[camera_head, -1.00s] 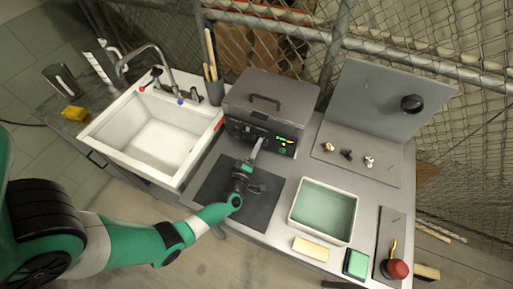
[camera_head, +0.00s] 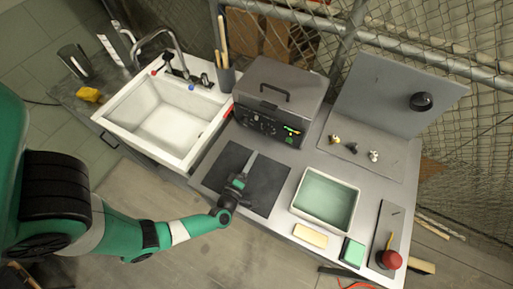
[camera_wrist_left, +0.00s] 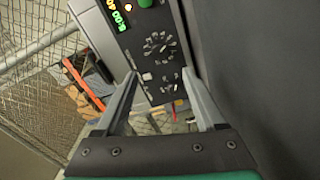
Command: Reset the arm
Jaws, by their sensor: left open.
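My left arm is green and black and comes in from the left in the head view. My left gripper (camera_head: 251,158) is open and empty above the black mat (camera_head: 268,190), apart from the grey machine (camera_head: 277,92) behind it. In the left wrist view the two fingers of the left gripper (camera_wrist_left: 158,82) stand apart with nothing held between them. The machine's control panel (camera_wrist_left: 150,45), with dials and a lit display, shows beyond the fingers. My right gripper is in neither view.
A white sink (camera_head: 165,120) stands left of the machine. A tray of green liquid (camera_head: 325,200), a cream block (camera_head: 310,236), a green block (camera_head: 352,251) and a red knob (camera_head: 390,260) are to the right. Small metal fittings (camera_head: 352,147) lie behind.

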